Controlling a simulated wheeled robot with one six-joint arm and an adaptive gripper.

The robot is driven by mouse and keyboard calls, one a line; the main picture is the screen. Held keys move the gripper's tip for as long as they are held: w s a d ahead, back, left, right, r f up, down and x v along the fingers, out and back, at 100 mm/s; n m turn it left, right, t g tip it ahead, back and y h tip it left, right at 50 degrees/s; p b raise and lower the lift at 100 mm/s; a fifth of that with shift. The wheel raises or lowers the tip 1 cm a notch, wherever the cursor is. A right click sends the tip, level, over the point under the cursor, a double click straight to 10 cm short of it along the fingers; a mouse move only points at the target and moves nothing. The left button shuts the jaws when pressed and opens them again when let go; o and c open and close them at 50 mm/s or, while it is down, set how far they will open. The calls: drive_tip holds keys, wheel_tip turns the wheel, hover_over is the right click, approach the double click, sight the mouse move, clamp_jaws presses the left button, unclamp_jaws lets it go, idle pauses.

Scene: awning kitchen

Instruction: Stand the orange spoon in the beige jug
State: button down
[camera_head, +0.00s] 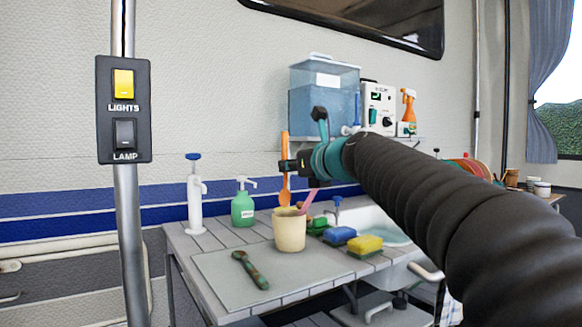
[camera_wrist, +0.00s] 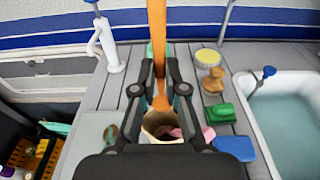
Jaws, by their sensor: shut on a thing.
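The orange spoon (camera_head: 285,145) is upright with its wider end down. My gripper (camera_head: 286,167) is shut on its middle. The spoon's lower end is close to the rim of the beige jug (camera_head: 289,233); I cannot tell whether it is inside the opening. The jug stands upright on the table, with a pink utensil (camera_head: 308,201) leaning in it. In the wrist view the spoon (camera_wrist: 157,40) passes between the fingers (camera_wrist: 159,85), above the jug (camera_wrist: 157,122), whose near part is hidden by my gripper.
A dark green spoon (camera_head: 250,270) lies on the grey mat (camera_head: 217,268) left of the jug. A green soap bottle (camera_head: 243,208) and a white pump (camera_head: 196,200) stand behind. A blue sponge (camera_head: 339,235), a yellow sponge (camera_head: 365,244) and the sink (camera_wrist: 290,125) are to the right.

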drive_tip(key=shift+f+b, duration=2)
drive_tip(key=shift+f, duration=1)
drive_tip(key=shift+f, duration=0.1)
drive_tip(key=c, duration=1.1)
unclamp_jaws()
drive_tip(key=shift+c, duration=0.2)
approach(285, 193)
drive_tip(key=v, duration=0.4)
drive_tip(key=shift+s+d, duration=0.15)
drive_tip(key=shift+s, duration=0.15)
